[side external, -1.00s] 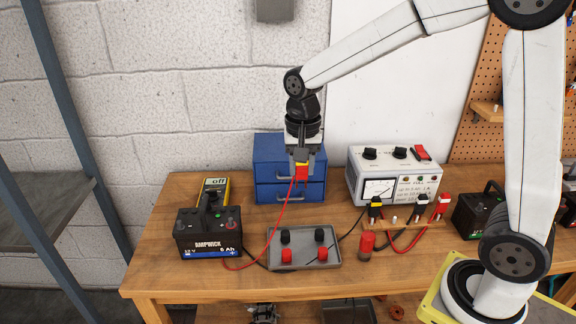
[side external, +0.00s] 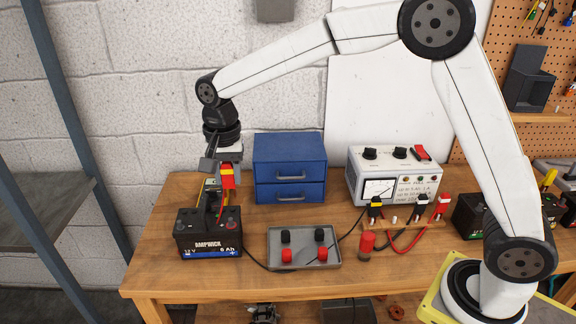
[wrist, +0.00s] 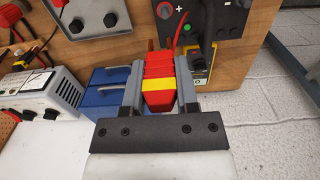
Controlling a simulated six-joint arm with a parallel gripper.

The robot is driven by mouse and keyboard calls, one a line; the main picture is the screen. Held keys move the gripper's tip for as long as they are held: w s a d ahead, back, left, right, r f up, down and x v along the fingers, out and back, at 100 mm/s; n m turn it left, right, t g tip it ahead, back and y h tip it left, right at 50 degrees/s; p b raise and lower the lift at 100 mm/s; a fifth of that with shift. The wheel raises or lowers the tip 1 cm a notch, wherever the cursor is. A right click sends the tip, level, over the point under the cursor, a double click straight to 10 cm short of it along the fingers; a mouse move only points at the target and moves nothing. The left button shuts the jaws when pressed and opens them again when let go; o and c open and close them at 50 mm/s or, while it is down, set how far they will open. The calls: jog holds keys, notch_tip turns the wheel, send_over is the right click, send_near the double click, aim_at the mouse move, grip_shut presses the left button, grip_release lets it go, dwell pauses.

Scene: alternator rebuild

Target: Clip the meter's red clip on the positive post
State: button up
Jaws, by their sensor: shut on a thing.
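My gripper (side external: 228,172) is shut on the red clip (side external: 228,181), which has a yellow band, and holds it above the right rear of the black battery (side external: 208,246). In the wrist view the clip (wrist: 158,88) sits between the two grey fingers. The positive post (wrist: 165,10) is red with a plus mark beside it. It also shows on the battery's top right in the side view (side external: 231,224). The clip is apart from the post. The yellow meter (wrist: 200,62) stands behind the battery, mostly hidden in the side view. A red lead (wrist: 181,28) rises beside the clip.
A grey tray (side external: 303,262) with red and black knobs lies right of the battery. A blue drawer cabinet (side external: 290,149) stands behind. A white power unit (side external: 395,187) and a clip rack (side external: 405,222) are farther right. A dark upright part stands on the battery top.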

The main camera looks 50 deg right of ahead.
aim_at(226, 188)
jog(key=shift+w+a+f, duration=0.1)
jog(key=shift+w+a, duration=0.2)
jog(key=shift+a, duration=0.15)
jog(key=shift+d+f, duration=0.1)
jog(key=shift+f, duration=2.45)
jog(key=shift+s+f, duration=0.1)
jog(key=shift+f, duration=0.05)
jog(key=shift+f, duration=1)
jog(key=o, duration=1)
jog(key=shift+c, duration=0.2)
jog(key=shift+r, duration=0.1)
